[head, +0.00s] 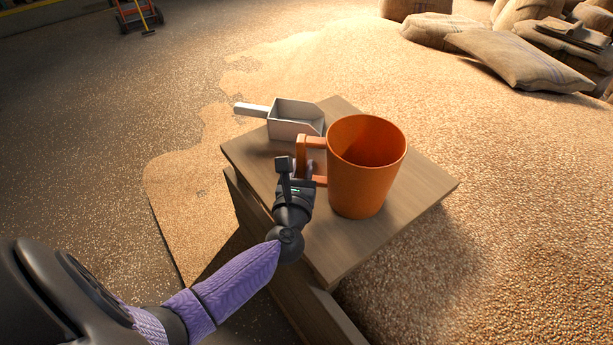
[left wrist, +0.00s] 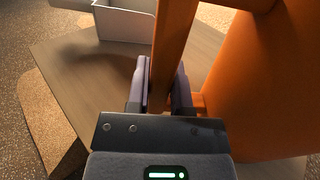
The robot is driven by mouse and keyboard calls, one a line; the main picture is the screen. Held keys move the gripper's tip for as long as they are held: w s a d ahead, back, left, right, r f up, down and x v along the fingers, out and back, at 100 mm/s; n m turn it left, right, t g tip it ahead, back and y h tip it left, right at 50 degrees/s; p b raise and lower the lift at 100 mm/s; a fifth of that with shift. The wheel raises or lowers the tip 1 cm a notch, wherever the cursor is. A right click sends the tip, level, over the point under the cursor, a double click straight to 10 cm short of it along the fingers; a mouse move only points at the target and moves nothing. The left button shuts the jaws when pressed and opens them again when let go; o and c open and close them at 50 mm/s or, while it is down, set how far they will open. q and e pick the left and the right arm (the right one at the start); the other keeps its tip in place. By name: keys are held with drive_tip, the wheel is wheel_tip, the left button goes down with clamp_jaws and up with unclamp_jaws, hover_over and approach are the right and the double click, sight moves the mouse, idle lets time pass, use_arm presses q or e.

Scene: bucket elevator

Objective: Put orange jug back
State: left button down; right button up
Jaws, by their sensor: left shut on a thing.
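The orange jug (head: 360,175) is upright over the wooden stand's top (head: 424,196) in the head view, its handle toward the left. I cannot tell whether its base touches the wood. My left gripper (head: 308,172) is shut on the jug's handle. In the left wrist view the two fingers (left wrist: 160,92) are on either side of the orange handle (left wrist: 173,45), and the jug's body (left wrist: 262,85) fills the right side. The jug looks empty inside as far as I can see. My right gripper is not in view.
A metal scoop (head: 296,118) lies on the stand behind the jug, its handle pointing left. Loose grain (head: 490,190) surrounds the stand. Full sacks (head: 520,60) lie at the back right. A red cart (head: 138,15) stands far off at the top left.

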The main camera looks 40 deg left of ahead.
use_arm(q)
drive_tip(key=shift+r, duration=0.2)
drive_tip(key=shift+f, duration=0.2)
drive_tip(key=c, duration=0.9)
unclamp_jaws()
drive_tip(key=shift+c, duration=0.2)
drive_tip(key=o, duration=0.4)
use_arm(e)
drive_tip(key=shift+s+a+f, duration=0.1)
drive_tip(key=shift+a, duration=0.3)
use_arm(q)
drive_tip(key=shift+r+p, duration=0.3)
drive_tip(key=shift+r, duration=0.05)
drive_tip(key=p+v, duration=0.1)
drive_tip(key=v, duration=1.1)
drive_tip(key=shift+f, duration=0.15)
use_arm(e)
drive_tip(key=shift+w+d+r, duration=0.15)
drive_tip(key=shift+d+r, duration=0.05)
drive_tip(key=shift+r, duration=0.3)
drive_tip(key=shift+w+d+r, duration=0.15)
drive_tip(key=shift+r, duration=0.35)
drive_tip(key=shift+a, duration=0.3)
